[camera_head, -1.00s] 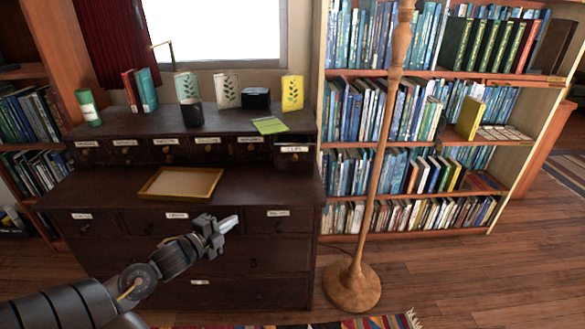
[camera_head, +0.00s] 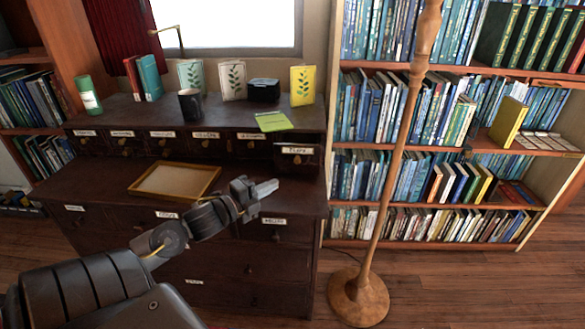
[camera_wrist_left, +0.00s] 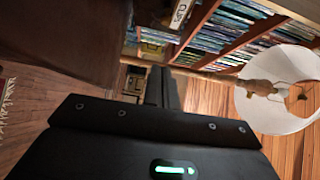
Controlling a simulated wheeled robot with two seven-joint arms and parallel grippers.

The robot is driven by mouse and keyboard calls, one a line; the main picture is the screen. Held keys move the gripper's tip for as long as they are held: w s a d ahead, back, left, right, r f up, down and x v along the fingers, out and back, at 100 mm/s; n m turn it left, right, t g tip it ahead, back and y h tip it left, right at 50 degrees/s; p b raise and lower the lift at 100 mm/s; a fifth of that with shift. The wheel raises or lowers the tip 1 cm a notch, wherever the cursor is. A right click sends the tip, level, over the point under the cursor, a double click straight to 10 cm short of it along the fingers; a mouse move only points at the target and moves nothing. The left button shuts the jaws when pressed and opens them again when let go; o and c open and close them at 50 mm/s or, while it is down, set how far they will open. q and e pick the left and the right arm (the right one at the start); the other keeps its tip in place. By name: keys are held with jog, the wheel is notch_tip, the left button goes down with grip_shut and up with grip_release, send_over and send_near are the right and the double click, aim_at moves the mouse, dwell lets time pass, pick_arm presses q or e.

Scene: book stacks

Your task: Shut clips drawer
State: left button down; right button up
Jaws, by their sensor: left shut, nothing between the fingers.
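The clips drawer (camera_head: 298,161) is the rightmost small drawer in the upper row of the dark wooden desk (camera_head: 150,230). It stands out past its neighbours, so it is partly open, with a white label on its front. The label and part of the drawer front (camera_wrist_left: 183,14) show at the top of the left wrist view. My left gripper (camera_head: 268,188) is shut and empty, in front of and a little below the drawer, pointing right. Its dark fingers (camera_wrist_left: 163,88) show in the wrist view, apart from the drawer. My right gripper is not in view.
A framed tray (camera_head: 175,180) lies on the desktop left of my gripper. A mug (camera_head: 190,106), a green note (camera_head: 272,121) and cards stand or lie on the top shelf. A wooden lamp pole (camera_head: 393,150) rises right of the desk, before the bookshelves (camera_head: 450,140).

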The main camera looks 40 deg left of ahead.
pick_arm(q)
jog(key=w, duration=0.5)
jog(key=w+d, duration=0.1)
jog(key=w, duration=0.1)
jog(key=shift+w+r, duration=0.1)
jog(key=shift+w, duration=0.3)
jog(key=shift+w+a, duration=0.75)
jog(key=shift+w, duration=0.15)
jog(key=shift+w+a, duration=0.45)
jog(key=shift+w, duration=0.1)
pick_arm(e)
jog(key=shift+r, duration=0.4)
